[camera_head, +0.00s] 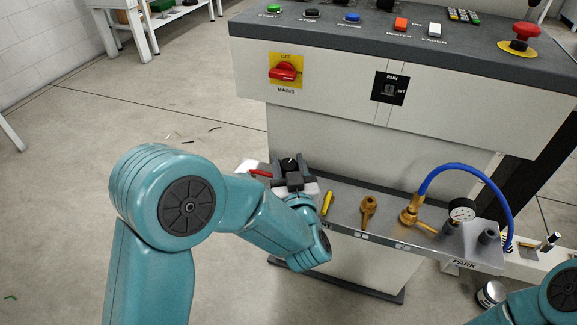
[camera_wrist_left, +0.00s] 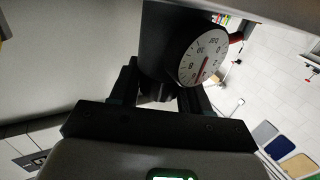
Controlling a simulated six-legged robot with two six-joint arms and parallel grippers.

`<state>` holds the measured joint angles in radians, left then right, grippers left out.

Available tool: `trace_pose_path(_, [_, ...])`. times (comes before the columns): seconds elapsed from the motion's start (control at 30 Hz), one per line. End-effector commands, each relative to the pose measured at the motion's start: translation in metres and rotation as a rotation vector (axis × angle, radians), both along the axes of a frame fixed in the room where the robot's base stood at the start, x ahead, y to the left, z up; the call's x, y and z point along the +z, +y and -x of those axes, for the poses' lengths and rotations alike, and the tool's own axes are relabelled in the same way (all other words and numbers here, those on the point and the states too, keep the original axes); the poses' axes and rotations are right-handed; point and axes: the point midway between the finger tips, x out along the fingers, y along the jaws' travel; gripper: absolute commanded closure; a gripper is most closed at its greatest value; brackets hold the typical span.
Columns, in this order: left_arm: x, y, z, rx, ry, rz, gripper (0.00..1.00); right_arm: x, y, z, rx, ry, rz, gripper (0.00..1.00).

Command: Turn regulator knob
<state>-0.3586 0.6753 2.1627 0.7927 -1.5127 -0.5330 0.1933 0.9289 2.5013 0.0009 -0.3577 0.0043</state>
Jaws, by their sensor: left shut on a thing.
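The regulator is a dark body (camera_wrist_left: 163,35) in the left wrist view, with a round white gauge (camera_wrist_left: 203,62) and a red needle on its side. In the head view, a round black part with a white mark (camera_head: 290,164) shows between the jaws at the left end of the shelf. My left gripper (camera_head: 292,180) is there, its two dark fingers (camera_wrist_left: 160,92) on either side of a dark knob. The fingers are shut on it, and they hide much of it. My right gripper is out of view; only part of my right arm shows at the lower right.
A grey shelf (camera_head: 340,212) carries a yellow tool (camera_head: 328,203), a brass nozzle (camera_head: 368,210) and a gauge (camera_head: 462,211) by a blue hose (camera_head: 450,168). The cabinet above has a red mains switch (camera_head: 285,71). A red lever (camera_head: 260,173) lies left of the gripper. The floor at left is mostly open.

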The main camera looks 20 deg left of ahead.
Motion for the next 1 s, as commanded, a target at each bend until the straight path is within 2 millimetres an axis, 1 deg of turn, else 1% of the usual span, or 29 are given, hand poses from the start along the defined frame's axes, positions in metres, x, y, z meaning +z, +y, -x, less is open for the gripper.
trace_pose_path(0.5, [0.001,0.000,0.000,0.017,-0.002,0.000,0.84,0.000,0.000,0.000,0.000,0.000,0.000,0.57])
trace_pose_path(0.53, [0.001,0.000,-0.001,0.017,-0.002,0.000,0.44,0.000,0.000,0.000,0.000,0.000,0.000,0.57])
trace_pose_path(0.57, [0.001,0.000,-0.001,0.017,-0.002,0.000,0.34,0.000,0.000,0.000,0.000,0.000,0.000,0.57])
trace_pose_path(0.87, [0.000,0.000,0.000,0.017,-0.001,0.000,0.34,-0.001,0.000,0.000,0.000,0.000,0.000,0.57])
trace_pose_path(0.97, [0.000,-0.005,0.007,0.014,-0.001,0.000,0.34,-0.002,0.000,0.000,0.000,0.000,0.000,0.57])
trace_pose_path(1.0, [0.000,-0.007,0.011,0.014,-0.002,0.001,0.34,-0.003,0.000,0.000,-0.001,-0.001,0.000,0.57])
